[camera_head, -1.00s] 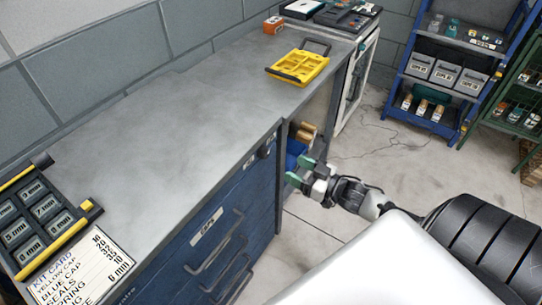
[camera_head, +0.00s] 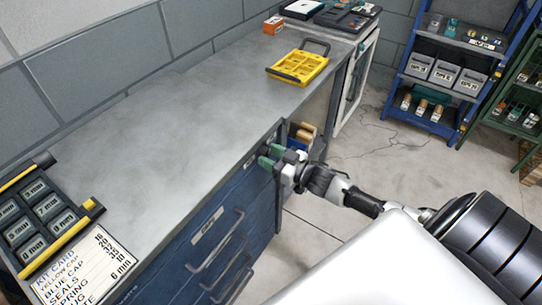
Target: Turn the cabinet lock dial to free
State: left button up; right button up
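The blue cabinet (camera_head: 262,205) stands under the grey worktop, with its drawer front facing right. My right gripper (camera_head: 271,156) is at the upper part of this front, near its far corner, just below the worktop edge. Its two green fingertips point at the cabinet and are apart from each other. The lock dial is hidden at or behind the fingertips, so I cannot read its setting or tell whether the fingers touch it. My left gripper is not in view.
Drawer handles (camera_head: 222,245) stick out below the gripper. A yellow tray (camera_head: 298,68) and a black-and-yellow case (camera_head: 84,222) with a kit card (camera_head: 82,262) lie on the worktop. An open bay with tan items (camera_head: 303,133) is beyond the gripper. A blue shelf (camera_head: 456,60) stands at the back.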

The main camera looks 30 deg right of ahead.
jog(key=c, duration=0.6)
jog(key=shift+n, duration=0.4)
jog(key=n, duration=0.2)
jog(key=shift+n, duration=0.4)
jog(key=n, duration=0.3)
jog(key=shift+d+n, duration=0.1)
jog(key=shift+n, duration=0.3)
jog(key=n+b, duration=0.1)
jog(key=n, duration=0.4)
jog(key=n+b, duration=0.1)
jog(key=n, duration=0.4)
jog(key=shift+r+n+b, duration=0.15)
jog(key=shift+n+b, duration=0.15)
jog(key=shift+b, duration=0.1)
